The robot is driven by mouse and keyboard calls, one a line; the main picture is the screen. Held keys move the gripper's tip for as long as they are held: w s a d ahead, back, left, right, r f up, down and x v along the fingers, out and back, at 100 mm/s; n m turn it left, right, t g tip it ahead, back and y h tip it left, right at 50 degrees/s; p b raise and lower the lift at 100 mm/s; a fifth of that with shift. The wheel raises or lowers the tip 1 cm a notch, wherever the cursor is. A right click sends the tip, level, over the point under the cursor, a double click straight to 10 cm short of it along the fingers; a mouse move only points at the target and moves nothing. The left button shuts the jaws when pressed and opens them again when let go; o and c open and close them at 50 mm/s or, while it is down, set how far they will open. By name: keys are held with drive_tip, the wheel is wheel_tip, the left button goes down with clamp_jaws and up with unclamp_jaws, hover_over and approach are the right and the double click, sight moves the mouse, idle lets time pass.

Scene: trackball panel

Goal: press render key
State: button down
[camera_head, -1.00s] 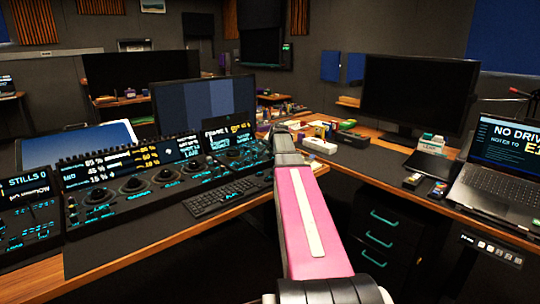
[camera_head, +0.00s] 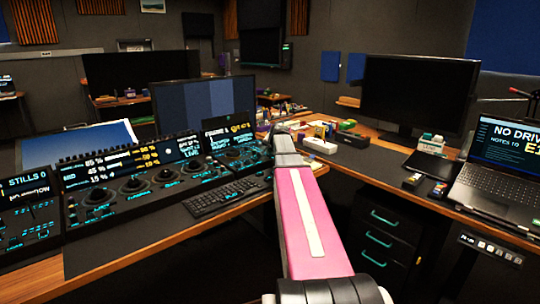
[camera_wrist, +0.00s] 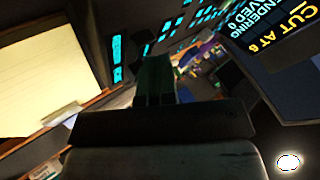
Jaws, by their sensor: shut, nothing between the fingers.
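The trackball panel (camera_head: 140,186) lies along the left desk, with dark trackballs, teal-marked keys and small screens. Its right-hand module (camera_head: 243,155) has a lit screen (camera_head: 229,134) and lies just left of my gripper (camera_head: 284,133). In the wrist view my gripper (camera_wrist: 157,62) is shut and empty, and its dark fingers point at the panel. Teal-lit keys (camera_wrist: 117,58) show left of and beyond the fingertips. A panel screen (camera_wrist: 262,28) at upper right reads "CUT AT 6", "RENDERING" and "SAVED 0". I cannot tell which key is the render key, nor whether the fingertips touch one.
A black keyboard (camera_head: 222,195) lies in front of the panel. A monitor (camera_head: 203,103) stands behind it. Small boxes (camera_head: 320,144) lie on the desk beyond my gripper. A laptop (camera_head: 500,165) and a dark monitor (camera_head: 418,95) stand on the right desk, above drawers (camera_head: 383,232).

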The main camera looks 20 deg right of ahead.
drive_tip(key=shift+r, duration=0.8)
drive_tip(key=shift+r, duration=0.1)
drive_tip(key=shift+r, duration=2.45)
